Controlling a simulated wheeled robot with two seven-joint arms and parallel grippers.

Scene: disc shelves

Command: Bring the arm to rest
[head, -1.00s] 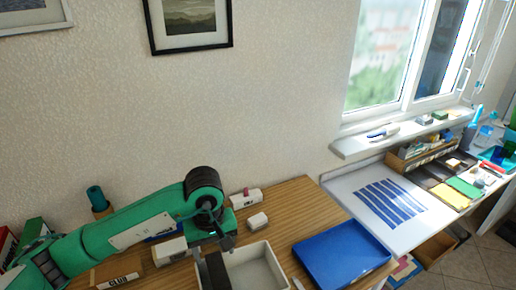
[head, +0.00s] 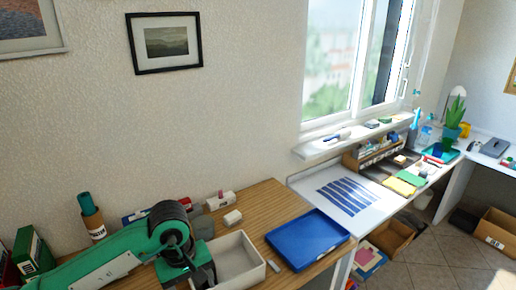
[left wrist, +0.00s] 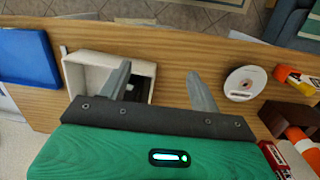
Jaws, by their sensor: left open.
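My left arm comes in from the lower left of the head view, a green arm with a black wrist joint. Its left gripper (left wrist: 162,82) shows in the left wrist view with two grey fingers spread apart and nothing between them. The fingers are over the wooden table (left wrist: 175,65). One finger overlaps the white open box (left wrist: 82,85) in that view, which has something dark inside. In the head view the white box (head: 225,250) stands beside my gripper, which is partly cut off at the bottom edge. My right gripper is not in view.
A blue tray (head: 308,240) lies right of the box. A white disc (left wrist: 245,83) lies on the wood, beside orange-and-white items (left wrist: 298,80). A white table (head: 345,197) is under the window.

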